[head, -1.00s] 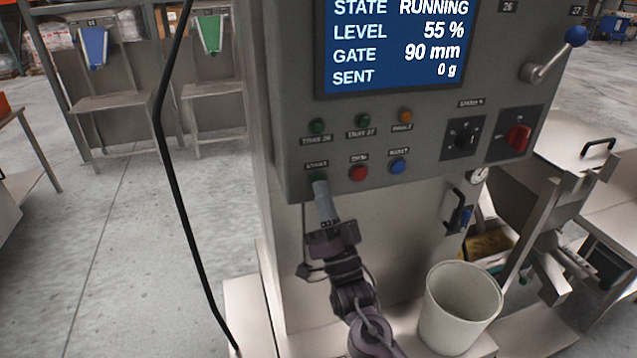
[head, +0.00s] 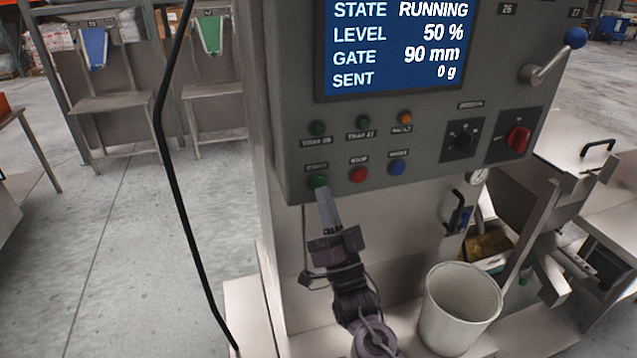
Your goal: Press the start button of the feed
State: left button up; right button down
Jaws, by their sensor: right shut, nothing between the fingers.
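The green start button (head: 317,181) sits at the lower left of the grey control panel (head: 290,120), left of the red stop button (head: 359,175) and the blue button (head: 397,167). The screen (head: 398,48) reads STATE RUNNING, LEVEL 50 %, GATE 90 mm, SENT 0 g. My right gripper (head: 324,193) is shut and empty. Its tips are just below the start button, and the button's face shows clear of them. Whether a slight gap separates them is hard to tell. My left gripper is out of view.
Above are two green lamps (head: 317,128) and an orange one (head: 405,117). A black selector (head: 463,140), a red rotary switch (head: 517,139) and a blue-knobbed lever (head: 553,58) are to the right. A white bucket (head: 459,306) stands below. A black cable hangs at left.

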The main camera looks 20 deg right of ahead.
jog(key=s+p, duration=0.1)
jog(key=s, duration=0.4)
jog(key=shift+d, duration=0.1)
dwell(0.3)
dwell(0.4)
